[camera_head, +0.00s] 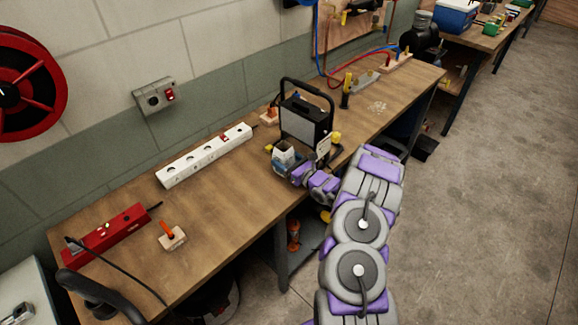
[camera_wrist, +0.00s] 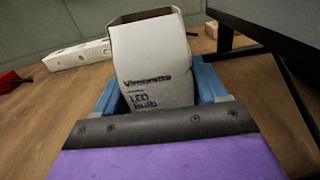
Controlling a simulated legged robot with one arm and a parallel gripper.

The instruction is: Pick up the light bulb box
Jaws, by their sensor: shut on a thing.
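The light bulb box (camera_wrist: 155,65) is a white carton with brown edges and dark "LED Bulb" print. In the wrist view it stands between the two blue fingers of my gripper (camera_wrist: 160,92), which is shut on it. Its lower part is hidden by my gripper. In the head view the box (camera_head: 283,152) is small, at the end of my gripper (camera_head: 286,162), over the workbench beside the black work light. I cannot tell whether its base touches the bench.
The black work light (camera_head: 306,122) stands just behind and right of the box. A white power strip (camera_head: 204,155) and a red power strip (camera_head: 105,235) lie left on the wooden workbench (camera_head: 215,222). A small block with an orange part (camera_head: 171,236) sits near the front edge. The bench between is clear.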

